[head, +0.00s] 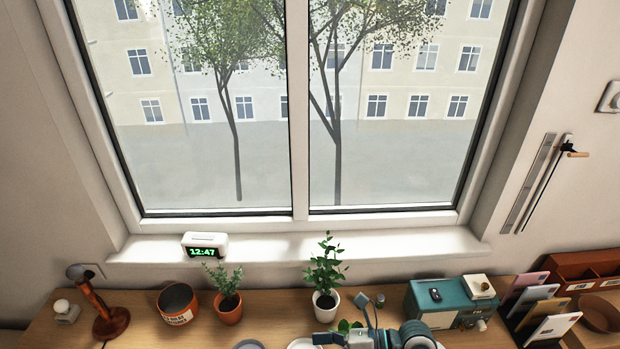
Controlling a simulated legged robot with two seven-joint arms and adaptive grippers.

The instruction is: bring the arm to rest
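A grey arm part with teal rings, which I take to be my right gripper (362,325), shows at the bottom edge, right of centre. It is in front of the desk, close below the white-potted plant (326,303). My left gripper is not in view.
The wooden desk (280,310) holds a terracotta-potted plant (229,310), a brown tin (178,303), a brown lamp-like stand (108,318), a teal box (445,303) and a letter rack (540,310). A clock (205,246) stands on the windowsill (300,245).

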